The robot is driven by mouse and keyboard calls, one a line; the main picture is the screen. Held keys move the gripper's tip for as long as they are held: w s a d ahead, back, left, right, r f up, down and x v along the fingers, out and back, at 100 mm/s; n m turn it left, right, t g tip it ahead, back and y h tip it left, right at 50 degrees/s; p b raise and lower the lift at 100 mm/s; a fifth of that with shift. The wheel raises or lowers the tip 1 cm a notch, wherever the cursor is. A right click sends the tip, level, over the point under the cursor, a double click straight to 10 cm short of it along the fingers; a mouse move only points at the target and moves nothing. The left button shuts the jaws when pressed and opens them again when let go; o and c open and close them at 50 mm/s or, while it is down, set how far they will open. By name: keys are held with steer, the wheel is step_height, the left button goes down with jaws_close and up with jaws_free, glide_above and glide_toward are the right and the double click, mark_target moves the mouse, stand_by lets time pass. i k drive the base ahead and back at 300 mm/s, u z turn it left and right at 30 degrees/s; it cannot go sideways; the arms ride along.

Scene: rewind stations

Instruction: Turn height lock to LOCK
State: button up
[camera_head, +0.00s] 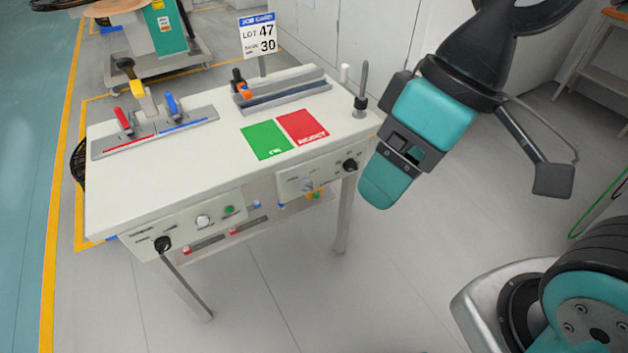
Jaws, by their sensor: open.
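A white worktable (160,185) stands left of centre, with two control panels under its front edge. The right panel (325,177) carries a grey knob (307,186) and a black knob (350,165). The left panel (185,225) carries a black knob (162,244), a white round control (203,221) and a green button (229,210). The labels are too small to read, so I cannot tell which knob is the height lock or where it points. My gripper (384,184) is open and empty. It appears just right of the right panel, pointing down and left.
A green mat (266,140) and a red mat (302,127) lie on the tabletop. A clamp fixture (187,122) with red and blue handles, a grey rail (283,91) and an upright post (362,88) stand there too. Floor at the table's right front is clear.

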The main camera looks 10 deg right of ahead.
mark_target(305, 184)
steer(key=z, duration=1.15)
steer(key=k, duration=0.65)
steer(key=u, duration=1.6)
